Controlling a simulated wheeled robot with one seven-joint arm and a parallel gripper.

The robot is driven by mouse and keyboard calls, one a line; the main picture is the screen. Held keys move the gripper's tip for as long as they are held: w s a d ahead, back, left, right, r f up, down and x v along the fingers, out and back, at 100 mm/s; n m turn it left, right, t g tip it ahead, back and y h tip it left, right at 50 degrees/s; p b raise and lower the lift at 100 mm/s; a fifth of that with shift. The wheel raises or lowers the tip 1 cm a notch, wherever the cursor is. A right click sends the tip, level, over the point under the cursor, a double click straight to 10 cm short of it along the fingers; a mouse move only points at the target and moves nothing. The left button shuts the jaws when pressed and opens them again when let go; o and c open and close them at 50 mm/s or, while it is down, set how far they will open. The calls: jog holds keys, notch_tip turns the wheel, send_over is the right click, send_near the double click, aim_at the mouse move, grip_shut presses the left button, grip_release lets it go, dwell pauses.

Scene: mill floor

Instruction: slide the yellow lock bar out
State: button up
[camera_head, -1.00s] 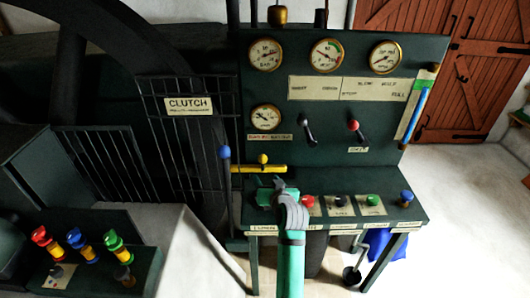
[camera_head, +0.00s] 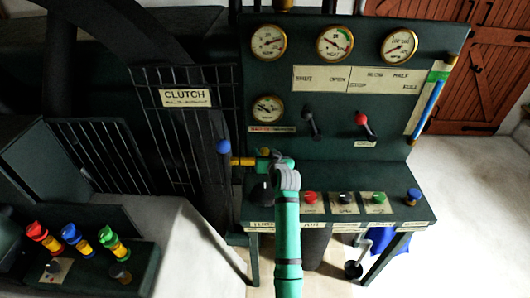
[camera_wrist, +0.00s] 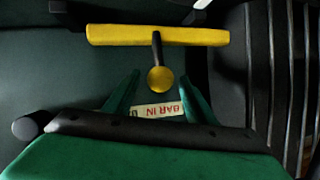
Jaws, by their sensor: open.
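The yellow lock bar (camera_head: 244,161) lies level across the left lower part of the dark green panel, beside the blue-knobbed clutch lever (camera_head: 224,147). In the wrist view the yellow bar (camera_wrist: 157,35) runs across the top, with a yellow ball knob (camera_wrist: 160,79) on a black stem. My gripper (camera_wrist: 160,82) is open, its two green fingers either side of the knob and apart from it. In the head view my gripper (camera_head: 270,157) covers the bar's right part. A "BAR IN" label (camera_wrist: 158,110) shows between the fingers, upside down and partly hidden.
A shelf with red (camera_head: 310,198), black, green and blue (camera_head: 413,195) buttons lies beneath my arm's right side. Two levers (camera_head: 363,120) stick out of the panel to the right. A barred guard (camera_head: 178,130) stands left. Open floor lies right.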

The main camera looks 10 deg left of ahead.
jog(key=shift+x, duration=1.05)
grip_shut()
